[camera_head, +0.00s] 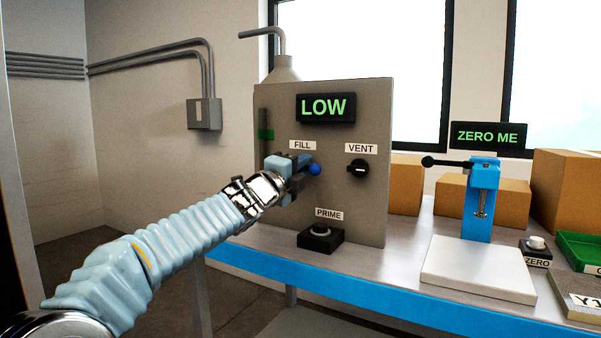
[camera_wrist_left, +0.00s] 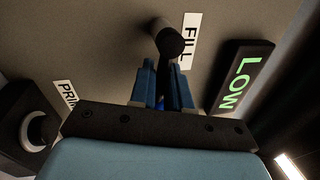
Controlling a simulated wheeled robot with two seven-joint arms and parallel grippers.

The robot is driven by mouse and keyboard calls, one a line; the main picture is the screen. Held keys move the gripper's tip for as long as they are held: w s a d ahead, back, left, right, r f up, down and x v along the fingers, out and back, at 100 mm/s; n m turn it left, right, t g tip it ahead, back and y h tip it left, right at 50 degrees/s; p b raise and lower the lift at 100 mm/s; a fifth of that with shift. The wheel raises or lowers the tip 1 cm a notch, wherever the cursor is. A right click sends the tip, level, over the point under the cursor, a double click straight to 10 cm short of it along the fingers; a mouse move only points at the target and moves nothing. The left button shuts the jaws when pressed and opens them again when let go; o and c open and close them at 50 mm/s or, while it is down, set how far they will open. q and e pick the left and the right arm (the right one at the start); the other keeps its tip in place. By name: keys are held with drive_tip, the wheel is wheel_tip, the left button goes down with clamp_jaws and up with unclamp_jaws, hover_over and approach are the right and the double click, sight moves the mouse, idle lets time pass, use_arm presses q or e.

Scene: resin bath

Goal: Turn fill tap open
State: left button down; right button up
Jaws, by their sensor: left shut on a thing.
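A bit of blue shows between the fingers. The display (camera_head: 326,107) reads LOW in green. My right gripper is not in view.
A black VENT knob (camera_head: 357,168) is to the right of the tap. A PRIME button (camera_head: 320,237) sits below on the bench (camera_head: 400,262). Farther right stand a blue press (camera_head: 481,190), a ZERO button (camera_head: 536,247) and cardboard boxes (camera_head: 568,190).

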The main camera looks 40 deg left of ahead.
use_arm(q)
drive_tip(key=shift+r+n, duration=0.25)
drive_tip(key=shift+n, duration=0.85)
drive_tip(key=shift+y, duration=0.3)
drive_tip(key=c, duration=1.3)
unclamp_jaws()
drive_tip(key=shift+o, duration=0.2)
drive_tip(key=v, duration=1.3)
drive_tip(key=shift+s+b, duration=0.45)
